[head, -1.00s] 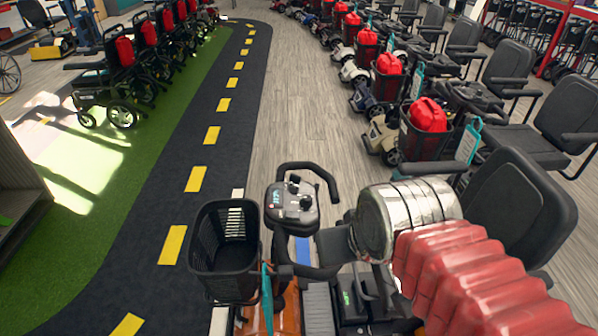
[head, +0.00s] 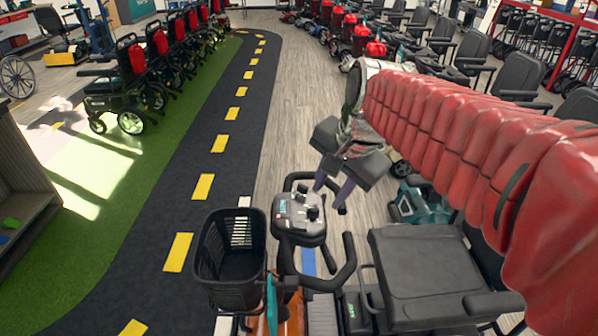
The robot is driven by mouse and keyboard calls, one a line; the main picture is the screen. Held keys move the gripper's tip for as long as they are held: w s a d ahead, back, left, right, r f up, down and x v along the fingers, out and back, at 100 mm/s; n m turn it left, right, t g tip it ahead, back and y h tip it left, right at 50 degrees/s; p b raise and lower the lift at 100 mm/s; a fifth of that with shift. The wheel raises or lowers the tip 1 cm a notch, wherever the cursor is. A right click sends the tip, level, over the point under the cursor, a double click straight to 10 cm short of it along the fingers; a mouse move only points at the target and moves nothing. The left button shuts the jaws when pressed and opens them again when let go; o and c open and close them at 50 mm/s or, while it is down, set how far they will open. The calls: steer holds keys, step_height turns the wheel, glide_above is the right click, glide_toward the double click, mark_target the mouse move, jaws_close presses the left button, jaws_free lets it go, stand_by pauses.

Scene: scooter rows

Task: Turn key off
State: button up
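An orange mobility scooter stands in the near foreground of the head view, with a black front basket (head: 230,258) and black looped handlebars. Its control console (head: 299,213) is a grey and black box with dark knobs and a small teal display. No key can be made out on it at this size. My gripper (head: 331,193) hangs above and just behind the right side of the console, its two dark fingers pointing down. The fingers are apart with nothing visible between them. I cannot tell whether a fingertip touches the console or handlebar.
The scooter's black seat (head: 420,268) lies under my red-sleeved arm. A row of parked scooters with red bags (head: 375,48) curves along the back right. Wheelchairs (head: 125,85) line the green strip at left. The grey wood floor (head: 285,110) beyond the console is clear.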

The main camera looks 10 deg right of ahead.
steer(key=w+d+f+m+g+y, duration=0.1)
steer(key=w+d+m, duration=0.1)
steer(key=w+m, duration=0.8)
steer(key=m+y, duration=0.2)
steer(key=m, duration=0.3)
glide_toward(304, 186)
step_height(304, 186, up, 5)
steer(key=d, duration=0.2)
steer(key=shift+a+f+g, duration=0.1)
steer(key=shift+a+g, duration=0.05)
steer(key=shift+g, duration=0.25)
steer(key=shift+f, duration=0.1)
steer(key=x, duration=1.3)
steer(key=shift+a+f, duration=0.1)
steer(key=shift+f, duration=0.2)
steer(key=shift+c, duration=0.2)
